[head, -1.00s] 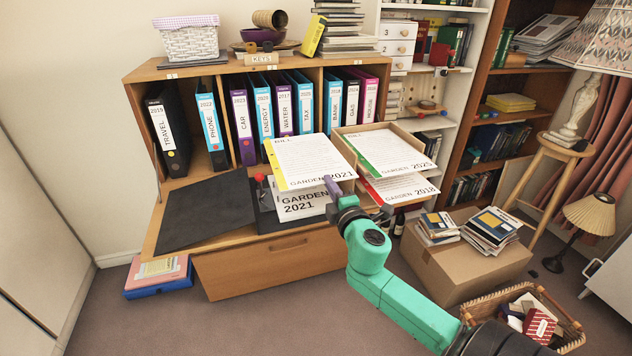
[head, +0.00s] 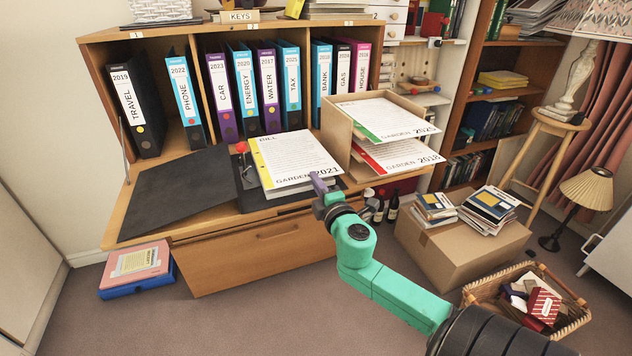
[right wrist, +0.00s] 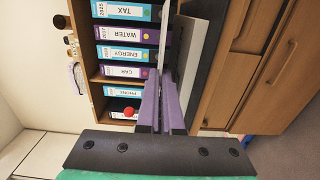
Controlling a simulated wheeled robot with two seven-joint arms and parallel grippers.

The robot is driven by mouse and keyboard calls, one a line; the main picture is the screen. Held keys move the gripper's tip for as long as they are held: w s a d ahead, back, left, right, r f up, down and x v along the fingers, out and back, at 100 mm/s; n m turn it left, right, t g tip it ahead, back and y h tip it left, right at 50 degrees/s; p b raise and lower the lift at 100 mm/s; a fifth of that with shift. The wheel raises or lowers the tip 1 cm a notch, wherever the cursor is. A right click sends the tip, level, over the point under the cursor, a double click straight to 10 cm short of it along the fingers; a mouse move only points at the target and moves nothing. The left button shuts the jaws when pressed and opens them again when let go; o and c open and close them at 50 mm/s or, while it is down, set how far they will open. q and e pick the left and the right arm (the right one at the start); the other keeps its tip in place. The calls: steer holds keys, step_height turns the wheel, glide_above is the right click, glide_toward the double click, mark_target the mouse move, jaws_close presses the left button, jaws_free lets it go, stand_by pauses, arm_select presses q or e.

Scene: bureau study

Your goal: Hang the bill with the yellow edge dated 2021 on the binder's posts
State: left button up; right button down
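The bill with the yellow edge (head: 300,158), marked GARDEN 2021, is held flat over the open black binder (head: 250,197) on the desk. My right gripper (head: 318,184) is shut on its near edge. In the right wrist view the purple fingers (right wrist: 162,108) close on the thin sheet (right wrist: 163,35), seen edge-on. A pale paper stack (right wrist: 191,58) lies below, with a narrow gap between. A red ball (head: 241,147) stands by the yellow edge. The posts cannot be made out. My left gripper is out of view.
A wooden tray (head: 340,133) right of the bill holds a green-edged 2025 bill (head: 385,118) above a red-edged 2018 bill (head: 400,155). Upright binders (head: 268,85) fill the shelf behind. A black sheet or cover (head: 180,195) lies left. A cardboard box (head: 455,250) stands right.

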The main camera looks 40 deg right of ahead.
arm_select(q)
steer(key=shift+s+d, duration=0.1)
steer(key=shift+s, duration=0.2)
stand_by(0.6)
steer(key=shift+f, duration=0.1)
arm_select(e)
steer(key=shift+f, duration=0.15)
arm_select(q)
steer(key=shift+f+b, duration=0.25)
steer(key=shift+b, duration=0.05)
arm_select(e)
steer(key=shift+f, duration=0.3)
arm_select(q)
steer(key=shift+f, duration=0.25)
arm_select(e)
steer(key=shift+f, duration=0.35)
steer(key=c, duration=1.4)
jaws_free()
steer(key=shift+s, duration=0.2)
